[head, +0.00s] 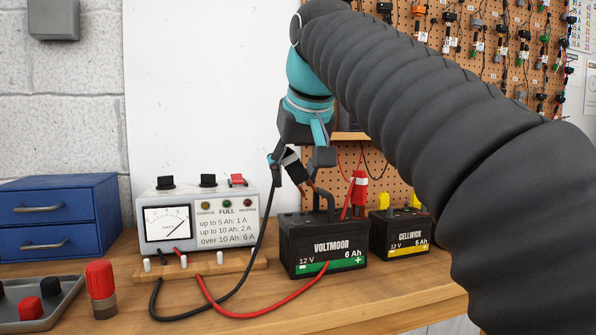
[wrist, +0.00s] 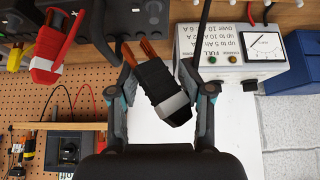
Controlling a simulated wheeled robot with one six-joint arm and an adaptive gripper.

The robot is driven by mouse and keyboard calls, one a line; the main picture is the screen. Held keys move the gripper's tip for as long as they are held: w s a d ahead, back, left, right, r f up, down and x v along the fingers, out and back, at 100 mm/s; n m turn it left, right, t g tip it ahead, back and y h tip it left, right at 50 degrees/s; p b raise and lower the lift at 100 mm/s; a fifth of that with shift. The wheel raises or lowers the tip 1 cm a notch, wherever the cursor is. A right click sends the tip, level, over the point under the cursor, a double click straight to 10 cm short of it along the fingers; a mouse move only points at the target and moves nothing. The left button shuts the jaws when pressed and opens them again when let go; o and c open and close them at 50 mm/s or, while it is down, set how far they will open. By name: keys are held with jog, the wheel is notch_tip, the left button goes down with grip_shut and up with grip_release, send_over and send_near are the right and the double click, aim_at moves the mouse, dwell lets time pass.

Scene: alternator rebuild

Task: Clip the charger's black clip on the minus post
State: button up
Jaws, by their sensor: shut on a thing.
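My gripper (head: 305,160) is shut on the black clip (head: 293,166) and holds it above the left part of the Voltmoor battery (head: 322,240). The clip is tilted, with its copper jaws pointing down toward the battery. In the wrist view the black clip (wrist: 160,85) lies between the two fingers, its copper jaws toward the top. The red clip (head: 358,190) stands at the battery's right, plus side; it also shows in the wrist view (wrist: 52,45). I cannot make out the minus post in either view. The charger (head: 200,215) stands left of the battery.
A yellow-labelled Cellwick battery (head: 400,232) stands right of the Voltmoor. The black cable (head: 235,285) and red cable (head: 262,312) loop over the bench front. A blue drawer box (head: 55,215), a grey tray (head: 62,310) and a red-capped bottle (head: 101,285) are at left.

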jog(key=shift+w+a+p, duration=0.25)
jog(key=shift+a+p, duration=0.1)
jog(key=shift+a, duration=0.75)
jog(key=shift+f, duration=0.1)
jog(key=shift+f+b, duration=1.65)
jog(key=shift+f, duration=0.45)
jog(key=o, duration=1.2)
jog(key=shift+r, duration=0.15)
jog(key=shift+o, duration=0.2)
notch_tip(320, 180, up, 8)
jog(key=p, duration=0.5)
jog(key=shift+r, duration=0.25)
